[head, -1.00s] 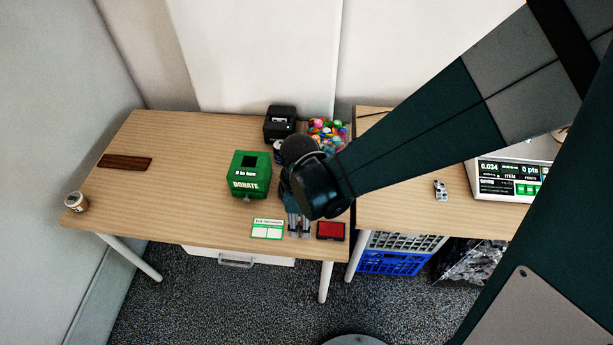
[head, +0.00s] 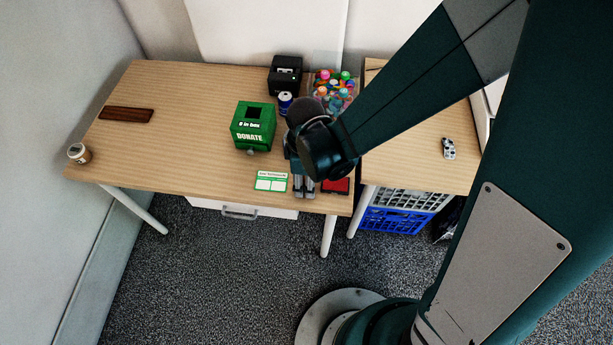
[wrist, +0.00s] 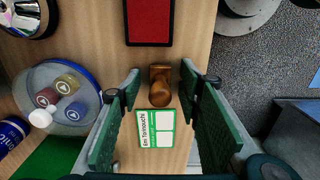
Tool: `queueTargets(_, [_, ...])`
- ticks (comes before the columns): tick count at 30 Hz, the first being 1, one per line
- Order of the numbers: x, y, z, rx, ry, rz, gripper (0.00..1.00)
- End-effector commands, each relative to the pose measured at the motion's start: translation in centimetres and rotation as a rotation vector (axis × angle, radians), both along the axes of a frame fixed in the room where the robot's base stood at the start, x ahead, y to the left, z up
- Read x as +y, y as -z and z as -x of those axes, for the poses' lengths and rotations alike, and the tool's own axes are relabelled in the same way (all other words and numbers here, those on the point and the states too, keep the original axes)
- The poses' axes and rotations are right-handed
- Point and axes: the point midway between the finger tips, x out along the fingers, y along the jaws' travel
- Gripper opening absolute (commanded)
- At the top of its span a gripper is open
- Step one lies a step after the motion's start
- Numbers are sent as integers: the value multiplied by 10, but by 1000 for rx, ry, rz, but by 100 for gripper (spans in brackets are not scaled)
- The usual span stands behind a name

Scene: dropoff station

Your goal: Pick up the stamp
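The stamp (wrist: 160,82) is a small brown wooden piece standing on the table near its front edge. In the wrist view it lies between the two fingertips of my gripper (wrist: 160,76), with a gap on both sides. The fingers are spread and hold nothing. In the head view my gripper (head: 304,190) points down between a green-edged card and a red ink pad. The stamp cannot be made out there, behind the fingers and wrist.
The red ink pad (wrist: 150,20) and the green-edged card (wrist: 156,128) lie close to the stamp. A green donation box (head: 254,127), a blue can (head: 285,101), a black printer (head: 285,76) and a container of colourful items (head: 333,86) stand behind. The table's left half is mostly clear.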

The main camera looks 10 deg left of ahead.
Motion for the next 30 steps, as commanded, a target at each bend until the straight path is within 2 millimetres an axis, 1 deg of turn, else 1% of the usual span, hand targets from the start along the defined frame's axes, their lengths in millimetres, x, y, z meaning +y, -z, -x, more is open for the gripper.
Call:
queueTargets(11, [0, 0, 0, 0, 0, 0, 35])
queueTargets(15, [0, 0, 0, 0, 0, 0, 17])
queueTargets(18, [0, 0, 0, 0, 0, 0, 6])
queueTargets(30, [0, -2, 0, 0, 0, 0, 6])
